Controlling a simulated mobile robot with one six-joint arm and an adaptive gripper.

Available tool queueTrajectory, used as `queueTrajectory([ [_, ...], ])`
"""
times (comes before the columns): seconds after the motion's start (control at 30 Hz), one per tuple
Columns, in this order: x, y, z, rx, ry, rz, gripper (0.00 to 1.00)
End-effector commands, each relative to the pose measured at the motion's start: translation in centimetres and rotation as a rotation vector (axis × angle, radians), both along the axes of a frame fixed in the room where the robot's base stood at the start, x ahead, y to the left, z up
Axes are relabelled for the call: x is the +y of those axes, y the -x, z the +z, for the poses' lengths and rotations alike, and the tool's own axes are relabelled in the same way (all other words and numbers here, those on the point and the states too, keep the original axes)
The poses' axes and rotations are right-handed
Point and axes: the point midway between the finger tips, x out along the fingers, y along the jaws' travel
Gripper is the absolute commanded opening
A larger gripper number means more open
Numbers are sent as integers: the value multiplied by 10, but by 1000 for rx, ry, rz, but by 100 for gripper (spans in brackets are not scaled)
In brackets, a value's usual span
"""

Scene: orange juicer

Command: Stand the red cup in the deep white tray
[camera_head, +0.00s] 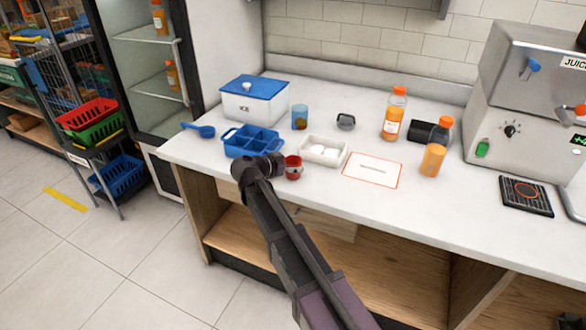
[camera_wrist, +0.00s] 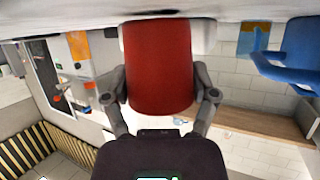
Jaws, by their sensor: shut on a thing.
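The red cup (camera_head: 293,168) is at the counter's front edge, just in front of the white tray's left end. My gripper (camera_head: 278,167) is shut on it from the left side. In the wrist view, the red cup (camera_wrist: 159,65) sits between the two fingers of my gripper (camera_wrist: 160,88), one on each side. I cannot tell whether its base touches the counter. The deep white tray (camera_head: 339,162) stands on the counter just behind and right of the cup, with small pale items inside. A white piece (camera_wrist: 209,36), likely the tray, shows partly behind the cup in the wrist view.
A blue divided tray (camera_head: 234,152) is close on the left. A blue cup (camera_head: 300,117) and a small dark object (camera_head: 346,121) stand behind. A red-outlined white mat (camera_head: 373,170) lies right of the white tray. Juice bottles (camera_head: 393,114) and the juicer (camera_head: 525,110) are further right.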

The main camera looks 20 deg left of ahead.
Motion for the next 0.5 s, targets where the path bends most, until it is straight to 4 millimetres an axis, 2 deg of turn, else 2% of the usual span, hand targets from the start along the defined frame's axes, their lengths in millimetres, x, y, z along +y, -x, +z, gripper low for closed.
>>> queueTrajectory([
  [0.5,0,0,-5,0,0,0,50],
])
